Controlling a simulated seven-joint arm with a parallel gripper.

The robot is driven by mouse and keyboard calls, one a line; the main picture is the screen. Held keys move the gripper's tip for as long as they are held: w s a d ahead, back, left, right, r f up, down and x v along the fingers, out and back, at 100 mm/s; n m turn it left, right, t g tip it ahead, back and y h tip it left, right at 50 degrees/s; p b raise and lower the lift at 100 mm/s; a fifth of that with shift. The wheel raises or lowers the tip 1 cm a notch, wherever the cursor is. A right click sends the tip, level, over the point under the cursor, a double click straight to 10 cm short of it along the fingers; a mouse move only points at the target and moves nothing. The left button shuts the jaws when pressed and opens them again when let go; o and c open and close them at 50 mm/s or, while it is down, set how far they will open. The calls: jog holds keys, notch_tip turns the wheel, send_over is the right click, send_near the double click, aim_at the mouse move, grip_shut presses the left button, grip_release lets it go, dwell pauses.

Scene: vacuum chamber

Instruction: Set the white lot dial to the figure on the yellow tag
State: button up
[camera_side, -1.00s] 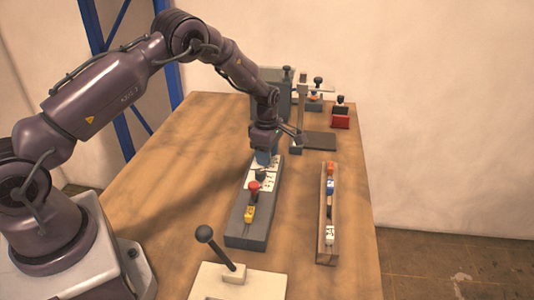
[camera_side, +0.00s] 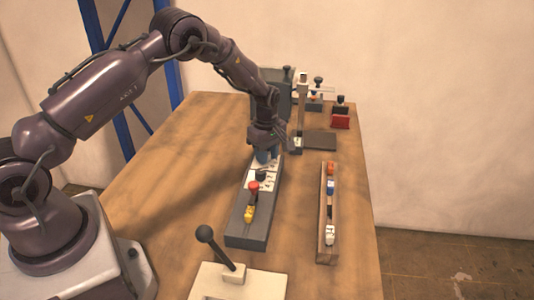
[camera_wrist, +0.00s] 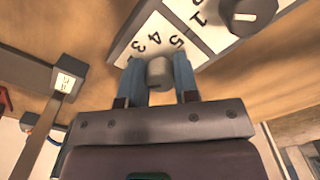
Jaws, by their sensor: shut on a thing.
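My gripper (camera_side: 266,157) is over the far end of a long grey block (camera_side: 246,232). In the wrist view its blue fingers (camera_wrist: 159,78) are shut on a round grey knob (camera_wrist: 160,70). The knob is on a white dial plate (camera_wrist: 150,28) with black figures; 3, 4 and 5 show, and the rest is hidden. The knob's pointer cannot be made out. A second white plate (camera_wrist: 208,36) with a dark knob (camera_wrist: 248,14) lies beside it; I cannot read which is the lot dial. A yellow piece (camera_side: 249,214) is on the block's near part; no figure is legible on it.
A red knob (camera_side: 254,186) stands on the block close to the yellow piece. A wooden rack (camera_side: 325,256) with coloured pieces is to the right. A black-knobbed lever (camera_side: 206,234) on a pale base is in front. Fixtures with a post (camera_side: 302,105) stand behind.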

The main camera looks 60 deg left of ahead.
jog(key=m, duration=0.6)
jog(key=shift+s, duration=0.1)
jog(key=m, duration=0.4)
jog(key=shift+a, duration=0.1)
jog(key=m, duration=0.3)
jog(key=shift+m, duration=0.4)
jog(key=m, duration=0.7)
jog(key=shift+s+a, duration=0.1)
jog(key=shift+a, duration=0.05)
jog(key=m, duration=0.6)
jog(key=shift+m, duration=0.3)
jog(key=o, duration=0.9)
